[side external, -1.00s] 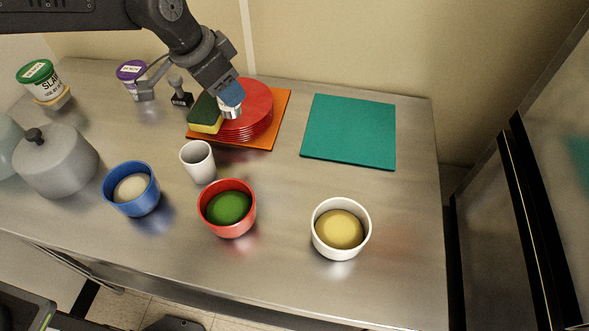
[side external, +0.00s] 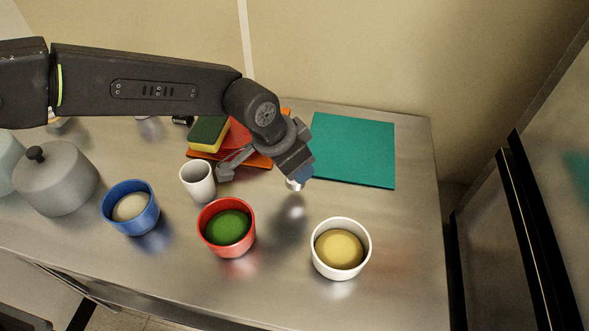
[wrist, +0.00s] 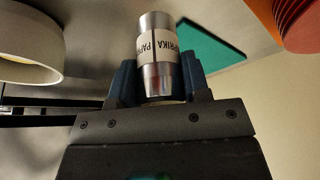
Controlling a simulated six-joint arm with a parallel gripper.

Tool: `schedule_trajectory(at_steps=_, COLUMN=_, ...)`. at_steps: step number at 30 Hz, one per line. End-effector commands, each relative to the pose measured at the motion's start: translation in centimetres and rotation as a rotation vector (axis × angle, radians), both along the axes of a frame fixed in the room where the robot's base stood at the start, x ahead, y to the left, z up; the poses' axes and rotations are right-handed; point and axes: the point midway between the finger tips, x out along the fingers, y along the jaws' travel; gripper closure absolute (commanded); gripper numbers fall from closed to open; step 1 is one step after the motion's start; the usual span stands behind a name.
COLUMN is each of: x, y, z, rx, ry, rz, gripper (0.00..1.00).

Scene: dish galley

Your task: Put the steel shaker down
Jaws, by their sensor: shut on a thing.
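The steel shaker (wrist: 155,80) is a small metal cylinder with a white label that reads PAPRIKA upside down in the wrist view. My gripper (wrist: 158,82) has its blue fingers on both sides of it and is shut on it. In the side view the gripper (side external: 299,178) is over the counter, left of the teal mat's near corner and behind the white bowl. Only the low end of the shaker (side external: 293,185) shows below the fingers there. A dark shadow lies on the counter just below it, and it looks held above the steel.
The teal mat (side external: 355,150) lies bare at the back right. A white bowl (side external: 341,272), a red bowl (side external: 227,250), a white cup (side external: 198,182) and a blue bowl (side external: 131,218) stand nearby. Red plates and a sponge (side external: 208,134) are partly behind my arm. Counter between the bowls and mat is clear.

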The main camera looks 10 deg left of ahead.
Motion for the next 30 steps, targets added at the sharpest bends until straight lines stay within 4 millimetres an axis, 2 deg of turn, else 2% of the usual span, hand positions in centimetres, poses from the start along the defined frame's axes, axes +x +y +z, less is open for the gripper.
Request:
schedule_trajectory(at_steps=3, x=0.0, y=0.1, z=-1.9, rx=0.001, ry=0.002, rz=0.001, gripper=0.82)
schedule_trajectory(at_steps=5, x=0.0, y=0.1, z=-2.5, rx=0.0, ry=0.001, rz=0.002, gripper=0.82)
schedule_trajectory(at_steps=17, x=0.0, y=0.1, z=-3.0, rx=-0.001, ry=0.0, rz=0.001, gripper=0.82)
schedule_trajectory(at_steps=18, x=0.0, y=0.1, z=-3.0, rx=0.0, ry=0.0, rz=0.001, gripper=0.53)
schedule_trajectory(at_steps=25, x=0.0, y=0.1, z=-3.0, rx=0.0, ry=0.0, rz=0.001, gripper=0.31)
schedule_trajectory(at_steps=30, x=0.0, y=0.1, z=-3.0, rx=0.0, ry=0.0, rz=0.001, gripper=0.31)
